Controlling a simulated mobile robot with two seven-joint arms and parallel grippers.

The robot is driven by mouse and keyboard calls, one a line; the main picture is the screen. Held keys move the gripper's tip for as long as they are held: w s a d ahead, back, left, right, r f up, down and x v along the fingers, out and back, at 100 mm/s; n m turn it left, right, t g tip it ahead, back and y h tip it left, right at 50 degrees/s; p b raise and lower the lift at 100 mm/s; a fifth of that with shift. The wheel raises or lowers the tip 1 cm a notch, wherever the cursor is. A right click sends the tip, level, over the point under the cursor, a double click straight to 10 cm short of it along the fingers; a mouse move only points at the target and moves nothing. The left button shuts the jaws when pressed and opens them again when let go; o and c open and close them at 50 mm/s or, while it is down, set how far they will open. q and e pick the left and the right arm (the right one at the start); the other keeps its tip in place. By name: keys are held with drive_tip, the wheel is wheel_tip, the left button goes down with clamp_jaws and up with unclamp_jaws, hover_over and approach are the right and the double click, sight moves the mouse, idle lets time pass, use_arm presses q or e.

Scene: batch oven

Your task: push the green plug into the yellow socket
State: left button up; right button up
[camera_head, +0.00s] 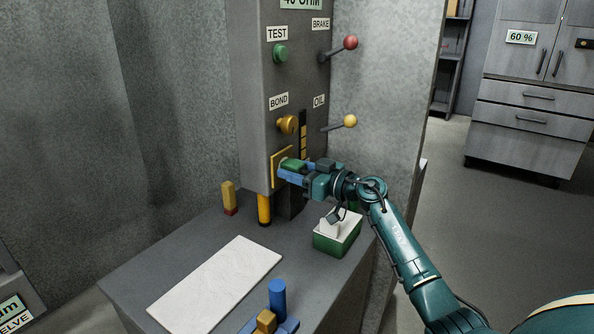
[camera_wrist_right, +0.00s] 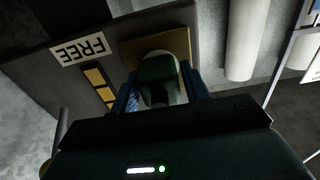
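The green plug (camera_head: 294,164) is between the blue fingers of my right gripper (camera_head: 292,172), at the front of the yellow socket (camera_head: 276,168) on the grey machine. In the right wrist view the plug (camera_wrist_right: 158,78) sits between the two fingers (camera_wrist_right: 162,92), which are closed on its sides. The plug points at the yellow socket plate (camera_wrist_right: 184,44), and a pale round part shows at its far end. The plug hides the socket opening, so I cannot tell how deep it sits. My left gripper is not in view.
Above the socket are a yellow knob (camera_head: 288,124), a green button (camera_head: 280,53) and levers with red (camera_head: 351,42) and yellow (camera_head: 350,121) balls. A green box (camera_head: 336,246) stands below my right arm. A white mat (camera_head: 215,285) and a blue cylinder (camera_head: 277,298) occupy the bench front.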

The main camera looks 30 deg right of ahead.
drive_tip(key=o, duration=0.3)
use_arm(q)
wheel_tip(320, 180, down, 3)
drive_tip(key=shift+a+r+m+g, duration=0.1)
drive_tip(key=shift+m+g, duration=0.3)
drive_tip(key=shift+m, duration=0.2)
use_arm(e)
drive_tip(key=v, duration=1.3)
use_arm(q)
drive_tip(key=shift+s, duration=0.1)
use_arm(e)
drive_tip(key=shift+d, duration=0.1)
